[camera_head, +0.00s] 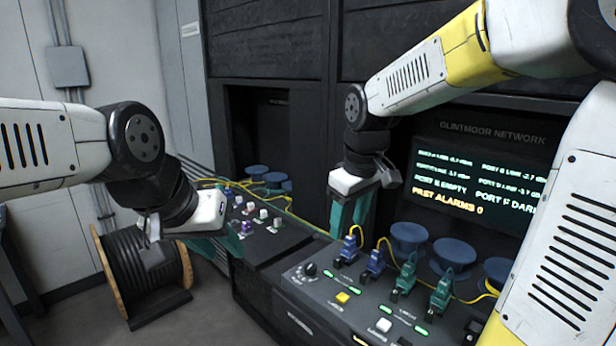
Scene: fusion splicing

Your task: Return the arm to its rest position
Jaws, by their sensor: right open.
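My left gripper (222,243) hangs at the left over the near edge of the left console. Its teal fingers point down and to the right, and I cannot tell how far apart they are. My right gripper (349,222) points down at the back of the right console, just behind a blue connector (349,247). Its teal fingers are apart, with nothing seen between them. I cannot tell whether a finger touches the blue connector. The white and yellow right arm comes in from the upper right and hides part of the console.
The right console (325,298) carries blue and green connectors (439,291), a yellow button (342,298) and a black knob. Blue round spools (455,252) and yellow fibre lie behind. A lit screen (480,185) stands at the back. A cable reel (140,262) stands on the floor at left.

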